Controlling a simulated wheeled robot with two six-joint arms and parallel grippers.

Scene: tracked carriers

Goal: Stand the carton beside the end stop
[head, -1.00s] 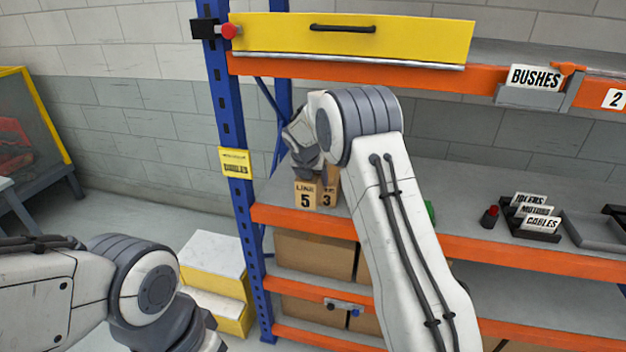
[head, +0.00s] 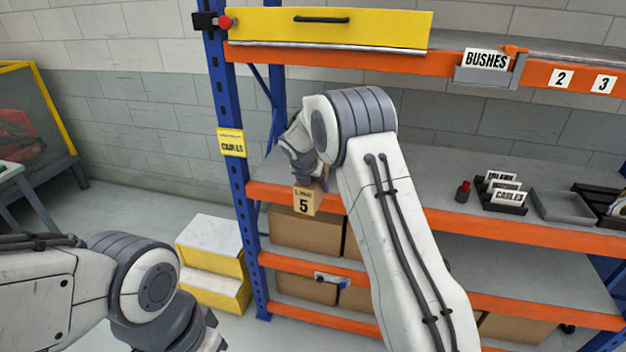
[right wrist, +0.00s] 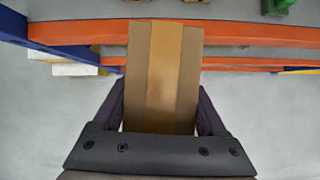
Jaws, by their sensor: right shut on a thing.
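A brown carton (head: 305,202) with a label reading 5 hangs in my right gripper (head: 308,168), in front of the upper orange shelf edge. In the right wrist view the carton (right wrist: 164,75), with a lighter tape strip, sits between the two fingers of my right gripper (right wrist: 160,100), which is shut on it. Its far end overlaps the orange beam there. My left arm enters at lower left in the head view; its gripper is out of frame. I cannot make out for sure which part is the end stop; an orange piece (head: 515,51) sits by the BUSHES sign.
The middle shelf (head: 420,190) holds card trays (head: 503,192), a grey tray (head: 560,205) and a small red-topped item (head: 463,192). A blue upright (head: 229,110) stands left of the carton. Larger boxes (head: 305,232) fill the shelf below. A yellow step (head: 212,262) stands on the floor.

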